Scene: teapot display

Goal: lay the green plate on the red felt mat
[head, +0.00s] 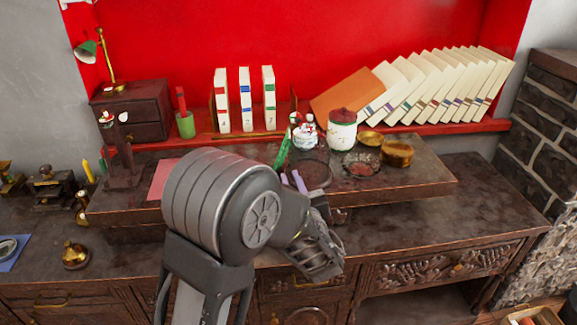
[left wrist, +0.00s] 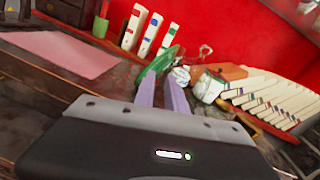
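The green plate (head: 284,151) stands steeply tilted, nearly edge-on, on the raised dark wooden board, left of the white teapot. In the left wrist view the green plate (left wrist: 157,66) lies just beyond the fingertips, partly behind the left finger. My left gripper (head: 290,173) has two purple fingers with a gap between them. They also show in the left wrist view (left wrist: 160,80), and I see no grip on the plate. The red felt mat (head: 161,178) lies flat and bare at the board's left, partly hidden by my left arm; it also shows in the left wrist view (left wrist: 66,52). My right gripper is not in view.
A white teapot (head: 305,133), a white jar (head: 342,130), a dark dish (head: 361,164) and a brass bowl (head: 397,152) stand right of the plate. Books (head: 245,98) line the red shelf behind. A brass bell (head: 75,255) stands at the lower left.

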